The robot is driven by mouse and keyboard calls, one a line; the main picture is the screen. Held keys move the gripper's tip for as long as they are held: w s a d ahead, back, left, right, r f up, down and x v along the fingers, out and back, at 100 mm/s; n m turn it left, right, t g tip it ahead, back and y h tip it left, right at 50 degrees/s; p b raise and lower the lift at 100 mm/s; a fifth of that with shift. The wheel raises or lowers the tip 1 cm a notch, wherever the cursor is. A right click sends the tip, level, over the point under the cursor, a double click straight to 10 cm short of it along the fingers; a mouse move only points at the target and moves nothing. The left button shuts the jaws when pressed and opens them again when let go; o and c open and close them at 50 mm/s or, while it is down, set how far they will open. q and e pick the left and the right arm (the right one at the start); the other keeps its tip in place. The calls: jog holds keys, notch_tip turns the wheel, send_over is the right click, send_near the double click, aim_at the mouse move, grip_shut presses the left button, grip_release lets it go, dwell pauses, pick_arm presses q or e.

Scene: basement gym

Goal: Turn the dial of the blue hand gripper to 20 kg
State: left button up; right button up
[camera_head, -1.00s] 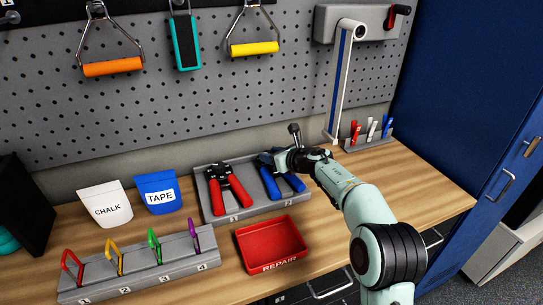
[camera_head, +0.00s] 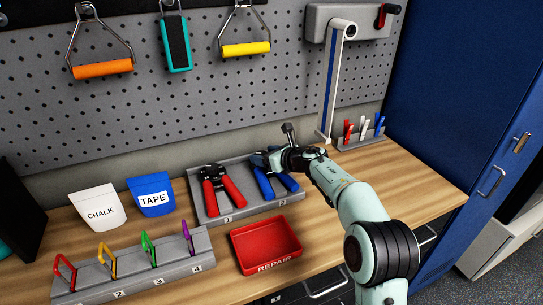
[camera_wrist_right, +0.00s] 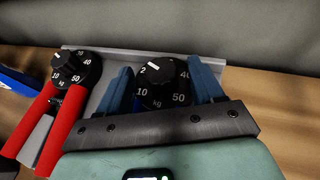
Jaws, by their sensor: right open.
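The blue hand gripper (camera_head: 264,183) lies in the right part of a grey tray, beside a red hand gripper (camera_head: 222,189). My right gripper (camera_head: 262,160) is at its dial end and covers part of it. In the right wrist view the dial (camera_wrist_right: 164,82) is between my right gripper's two spread blue-grey fingers (camera_wrist_right: 163,85). Labels 10, 40 and 50 show; a label starting with 2 is partly hidden. The black knob's white mark points to the upper left, near that label. Finger contact with the knob cannot be told. My left gripper is out of view.
The grey tray (camera_head: 208,218) stands on the wooden bench (camera_head: 335,225). A red repair bin (camera_head: 266,267) is in front, chalk (camera_head: 97,207) and tape (camera_head: 152,195) pouches at left. The pegboard bounds the back.

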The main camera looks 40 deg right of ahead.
jog(key=v, duration=1.3)
jog(key=shift+s+r, duration=0.1)
